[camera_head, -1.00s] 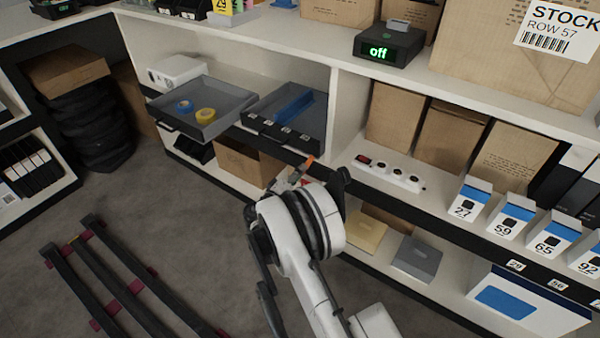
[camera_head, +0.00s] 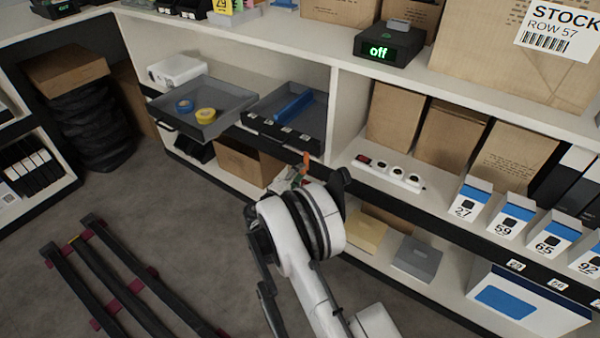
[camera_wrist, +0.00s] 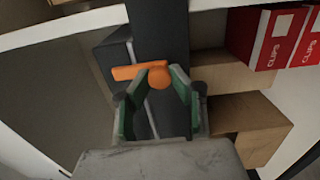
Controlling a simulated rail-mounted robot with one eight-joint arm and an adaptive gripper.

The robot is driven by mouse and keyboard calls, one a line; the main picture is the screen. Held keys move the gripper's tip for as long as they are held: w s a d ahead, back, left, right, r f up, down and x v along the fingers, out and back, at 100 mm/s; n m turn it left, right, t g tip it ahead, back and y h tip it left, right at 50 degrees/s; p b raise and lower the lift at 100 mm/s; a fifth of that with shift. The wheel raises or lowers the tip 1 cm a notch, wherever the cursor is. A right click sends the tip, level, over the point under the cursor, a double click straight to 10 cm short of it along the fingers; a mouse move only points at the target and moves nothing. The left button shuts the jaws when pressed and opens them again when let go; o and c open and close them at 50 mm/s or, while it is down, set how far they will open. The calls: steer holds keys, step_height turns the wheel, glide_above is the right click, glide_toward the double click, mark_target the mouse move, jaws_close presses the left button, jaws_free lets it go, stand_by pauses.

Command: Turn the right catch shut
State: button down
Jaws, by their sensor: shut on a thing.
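An orange catch (camera_wrist: 126,72) sits on the dark upright strip (camera_wrist: 158,30) in the wrist view. Its rounded end lies between my fingertips and its lever sticks out to the left, roughly crosswise to the strip. My gripper (camera_wrist: 160,78), with green-lined fingers, is shut on the catch. In the head view a small orange piece (camera_head: 306,158) shows just above my wrist, at the shelf's front edge below the dark tray; my arm hides most of the gripper there. I see no second catch clearly.
The dark tray (camera_head: 256,126) with a blue item and a grey tray (camera_head: 222,94) with two tape rolls stick out above the gripper. A power strip (camera_head: 388,172) lies to the right. Red boxes (camera_wrist: 268,38) and cartons show beside the strip in the wrist view.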

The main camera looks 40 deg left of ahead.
steer(key=c, duration=1.5)
jaws_free()
steer(key=s, duration=1.2)
steer(key=shift+d, duration=0.4)
